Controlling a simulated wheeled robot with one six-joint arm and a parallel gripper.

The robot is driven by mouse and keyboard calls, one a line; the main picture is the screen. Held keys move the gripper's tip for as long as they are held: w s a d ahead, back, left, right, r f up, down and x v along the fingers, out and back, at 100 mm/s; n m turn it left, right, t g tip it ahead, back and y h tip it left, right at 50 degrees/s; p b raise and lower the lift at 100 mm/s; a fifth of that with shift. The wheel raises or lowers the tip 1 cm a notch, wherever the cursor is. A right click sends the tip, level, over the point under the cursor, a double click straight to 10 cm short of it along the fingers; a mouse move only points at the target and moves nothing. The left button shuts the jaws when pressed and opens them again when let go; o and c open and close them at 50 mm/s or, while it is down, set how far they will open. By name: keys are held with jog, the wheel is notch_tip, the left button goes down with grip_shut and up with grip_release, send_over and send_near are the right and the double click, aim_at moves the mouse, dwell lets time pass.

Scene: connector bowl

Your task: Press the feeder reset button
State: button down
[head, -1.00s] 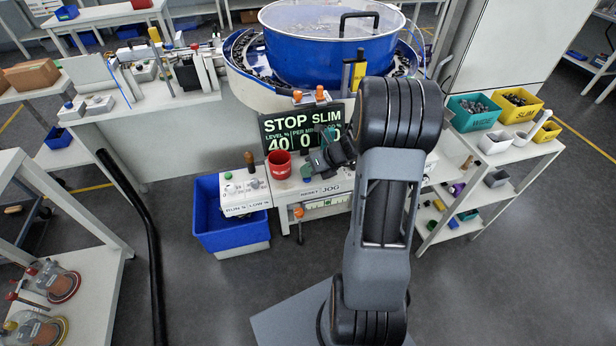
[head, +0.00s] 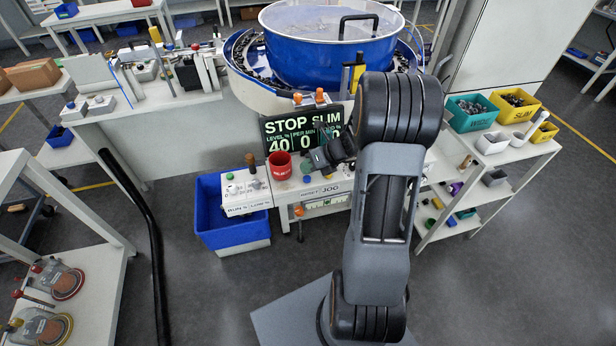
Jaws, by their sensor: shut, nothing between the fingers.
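The feeder control panel stands in front of the bowl. Its front edge carries a RESET label (head: 309,194) and a JOG label (head: 330,190). Small round buttons sit behind the labels. Contact with a button cannot be made out.
The display (head: 300,132) behind reads STOP, SLIM, 40 and 0; its right end is partly hidden by my arm. The blue feeder bowl (head: 330,55) is behind it. A control box (head: 245,190) with a brown-topped lever stands left of the cup, above a blue bin (head: 215,235).

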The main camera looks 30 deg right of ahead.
aim_at(308, 177)
jog(key=shift+r+p, duration=2.35)
jog(key=shift+r, duration=0.1)
jog(key=shift+f+n, duration=0.1)
jog(key=shift+n, duration=0.5)
jog(key=s+n, duration=0.1)
jog(key=n, duration=0.1)
jog(key=s+f+n+g, duration=0.1)
jog(key=s+n, duration=0.1)
jog(key=n, duration=0.1)
jog(key=shift+a+f+n+g, duration=0.2)
jog(key=shift+n+g, duration=0.1)
jog(key=shift+g, duration=0.1)
jog(key=s+a+r+n+h, duration=0.3)
jog(key=s+r+n, duration=0.3)
jog(key=n, duration=0.7)
jog(key=s+a+r+n+h, duration=0.4)
jog(key=s+r+n, duration=0.3)
jog(key=r+n, duration=0.3)
jog(key=a+n, duration=0.1)
jog(key=n, duration=0.3)
jog(key=shift+s+a+r+t, duration=0.2)
jog(key=shift+a+r+t, duration=0.2)
